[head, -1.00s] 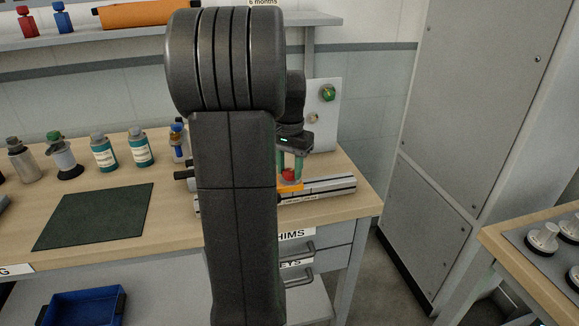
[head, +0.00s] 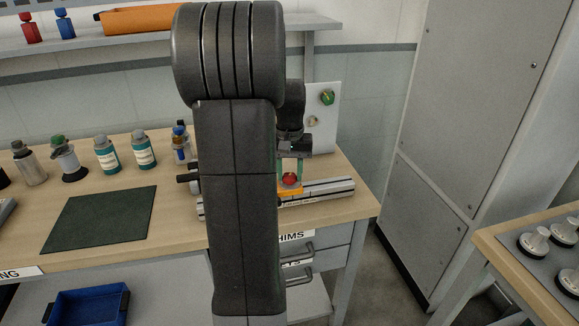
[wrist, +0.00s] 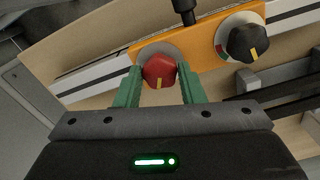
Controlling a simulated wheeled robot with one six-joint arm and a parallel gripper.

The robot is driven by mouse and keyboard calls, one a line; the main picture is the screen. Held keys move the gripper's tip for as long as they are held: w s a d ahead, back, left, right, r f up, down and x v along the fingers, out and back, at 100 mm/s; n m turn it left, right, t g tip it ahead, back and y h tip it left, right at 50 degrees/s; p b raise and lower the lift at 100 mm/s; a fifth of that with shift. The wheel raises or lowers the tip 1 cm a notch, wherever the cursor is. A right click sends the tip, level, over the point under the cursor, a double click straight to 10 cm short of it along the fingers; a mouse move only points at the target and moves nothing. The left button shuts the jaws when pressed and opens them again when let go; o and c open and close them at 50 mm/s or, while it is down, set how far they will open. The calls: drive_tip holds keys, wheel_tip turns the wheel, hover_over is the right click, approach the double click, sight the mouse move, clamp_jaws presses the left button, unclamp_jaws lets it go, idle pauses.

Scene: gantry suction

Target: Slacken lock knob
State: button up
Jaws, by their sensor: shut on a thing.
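The red lock knob (wrist: 160,71) sits on a round grey plate at the left part of an orange carriage (wrist: 193,32) in the wrist view. A yellow mark shows on the knob's near side. My gripper (wrist: 160,82) is shut on the red knob, with one green finger on each side of it. In the head view my gripper (head: 290,170) reaches down to the red knob (head: 290,180), partly behind my arm. A black knob (wrist: 248,42) with a yellow pointer stands to the right on the same carriage.
The carriage sits on a silver rail (head: 325,190) on the wooden bench. A white panel (head: 322,125) stands behind. A second table (head: 515,270) is at right.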

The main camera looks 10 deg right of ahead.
sight(290, 175)
drive_tip(key=shift+r+n+p, duration=0.1)
drive_tip(key=shift+n+p, duration=0.2)
drive_tip(key=shift+n, duration=0.5)
drive_tip(key=o, duration=1)
wheel_tip(290, 175, up, 14)
drive_tip(key=shift+f+p, duration=0.15)
drive_tip(key=shift+p, duration=0.35)
